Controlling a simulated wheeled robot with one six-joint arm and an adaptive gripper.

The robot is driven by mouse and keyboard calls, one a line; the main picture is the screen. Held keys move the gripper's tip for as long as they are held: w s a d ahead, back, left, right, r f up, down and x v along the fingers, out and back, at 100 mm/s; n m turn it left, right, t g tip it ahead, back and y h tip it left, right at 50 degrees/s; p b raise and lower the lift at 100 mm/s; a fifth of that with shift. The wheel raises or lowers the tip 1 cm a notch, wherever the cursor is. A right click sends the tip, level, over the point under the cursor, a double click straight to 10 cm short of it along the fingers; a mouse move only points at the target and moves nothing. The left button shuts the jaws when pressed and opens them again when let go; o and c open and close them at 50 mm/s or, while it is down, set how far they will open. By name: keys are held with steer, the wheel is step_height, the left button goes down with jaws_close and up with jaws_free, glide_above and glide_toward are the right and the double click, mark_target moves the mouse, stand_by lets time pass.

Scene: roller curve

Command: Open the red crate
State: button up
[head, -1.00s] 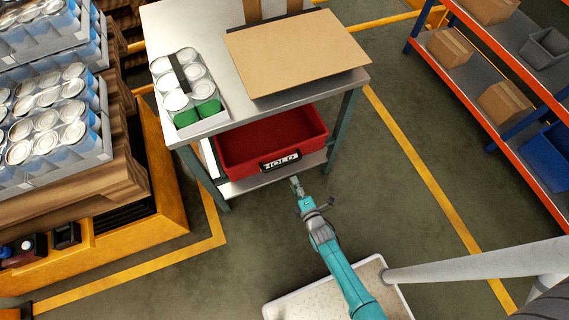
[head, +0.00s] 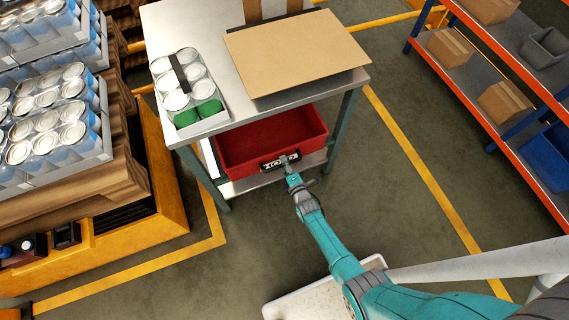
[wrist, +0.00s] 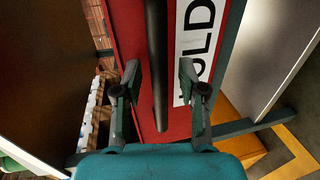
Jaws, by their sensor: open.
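The red crate (head: 235,145) sits on the lower shelf of a metal table, under the tabletop. Its front carries a dark handle bar and a white label with black letters (head: 275,163). In the wrist view the red front (wrist: 160,132) fills the middle, with the dark handle bar (wrist: 157,70) running up between the fingers and the label (wrist: 193,45) just right of it. My gripper (wrist: 158,80) is open, one finger on each side of the bar. It also shows at the crate's front in the head view (head: 286,160). Whether the fingers touch the bar I cannot tell.
The table (head: 200,60) carries a tray of cans (head: 188,92) and a flat cardboard piece (head: 300,55). Stacked can trays on pallets (head: 60,130) stand at left. An orange rack (head: 500,75) with boxes stands at right.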

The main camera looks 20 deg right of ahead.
steer(key=shift+w, duration=0.1)
jaws_close()
stand_by(0.3)
